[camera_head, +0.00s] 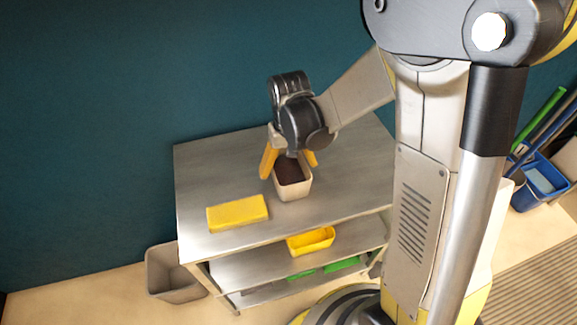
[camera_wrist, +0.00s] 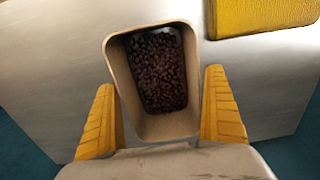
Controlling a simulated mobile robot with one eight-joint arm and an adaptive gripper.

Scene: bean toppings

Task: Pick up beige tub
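The beige tub (camera_head: 293,191) stands upright on the metal table's top shelf and holds dark beans. In the wrist view the beige tub (camera_wrist: 121,72) lies between the two yellow fingers. My gripper (camera_head: 288,165) is over the far part of the tub, pointing down, with its fingers on either side. In the wrist view my gripper (camera_wrist: 164,115) is open, with a gap showing between the left finger and the tub wall and a narrower one at the right finger. The exact finger height against the tub rim is hard to tell.
A yellow block-like object (camera_head: 238,213) lies left of the tub on the metal table (camera_head: 215,160). A yellow tub (camera_head: 311,241) sits on the shelf below, with green items lower. A grey bin (camera_head: 172,274) stands on the floor at left, a blue bucket (camera_head: 540,182) at right.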

